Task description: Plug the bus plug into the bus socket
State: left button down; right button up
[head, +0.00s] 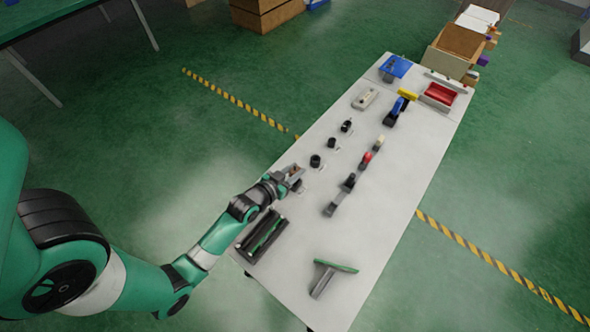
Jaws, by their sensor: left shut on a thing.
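My left gripper (293,175) reaches in from the left over the long white table, at the near end of a row of small dark round fittings. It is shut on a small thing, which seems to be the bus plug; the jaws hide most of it. A dark fitting (298,186) shows just below the jaws, perhaps the bus socket; I cannot tell whether the held thing touches it. Other dark fittings (315,160), (331,143) and (346,126) stand farther along the row. My right gripper is not in view.
On the white table (385,215), a row of lever fixtures (348,184) stands right of the gripper. A black tray (262,238) lies near the left edge, and a green-topped tool (332,270) lies nearer. A red bin (439,95) stands at the far end. The right side is clear.

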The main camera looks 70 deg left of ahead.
pick_arm(q)
jog(key=shift+f+b, duration=1.5)
jog(key=shift+f, duration=0.4)
jog(key=shift+r+p, duration=1.65)
jog(key=shift+p, duration=0.05)
jog(key=shift+p, duration=0.3)
jog(key=shift+f+b, duration=1.35)
jog(key=shift+f, duration=0.3)
jog(key=c, duration=0.6)
grip_release()
jog(key=p+v, duration=0.2)
jog(key=v, duration=0.9)
jog(key=shift+s+d+r+p, duration=0.1)
jog(key=shift+s+r+p, duration=0.05)
jog(key=shift+s+p, duration=0.2)
